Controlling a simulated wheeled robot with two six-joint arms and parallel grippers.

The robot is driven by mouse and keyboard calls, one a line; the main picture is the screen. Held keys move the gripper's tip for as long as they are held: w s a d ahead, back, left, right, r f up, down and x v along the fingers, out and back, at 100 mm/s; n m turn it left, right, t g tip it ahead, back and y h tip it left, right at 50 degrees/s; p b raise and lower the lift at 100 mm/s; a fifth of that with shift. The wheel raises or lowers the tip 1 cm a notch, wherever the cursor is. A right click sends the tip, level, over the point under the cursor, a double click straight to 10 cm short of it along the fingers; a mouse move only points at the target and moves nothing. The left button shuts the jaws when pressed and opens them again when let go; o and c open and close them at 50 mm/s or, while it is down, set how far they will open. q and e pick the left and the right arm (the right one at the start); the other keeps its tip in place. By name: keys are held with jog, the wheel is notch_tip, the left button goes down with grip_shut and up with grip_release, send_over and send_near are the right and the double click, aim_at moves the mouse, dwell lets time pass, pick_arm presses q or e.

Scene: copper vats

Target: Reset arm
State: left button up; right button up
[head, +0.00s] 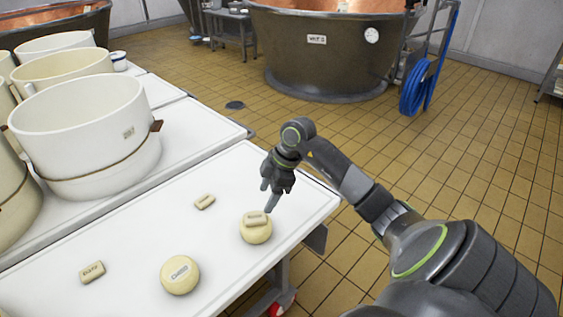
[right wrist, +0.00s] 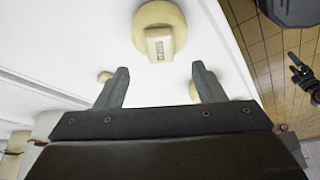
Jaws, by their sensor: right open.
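My right gripper (head: 269,194) is open and empty, close above a pale round cheese (head: 256,230) near the right edge of the white table. A small labelled block (head: 255,218) lies on top of that cheese. In the right wrist view the open jaws (right wrist: 160,82) point toward the cheese (right wrist: 146,14) and its block (right wrist: 159,44), with clear space between the fingers. Parts of two other pale objects are partly hidden behind the fingers. My left gripper is not in view.
A second round cheese (head: 180,284) with a label and two loose blocks, one mid-table (head: 205,201) and one at left (head: 92,272), lie on the white table (head: 140,225). Large white tubs (head: 80,125) stand at left. A copper vat (head: 325,60) and blue hose (head: 414,88) stand beyond open tiled floor.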

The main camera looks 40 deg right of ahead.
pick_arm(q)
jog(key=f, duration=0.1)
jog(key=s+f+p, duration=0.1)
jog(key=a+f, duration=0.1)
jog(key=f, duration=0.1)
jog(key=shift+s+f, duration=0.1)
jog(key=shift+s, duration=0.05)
pick_arm(e)
jog(key=v, duration=1)
jog(key=shift+f, duration=0.1)
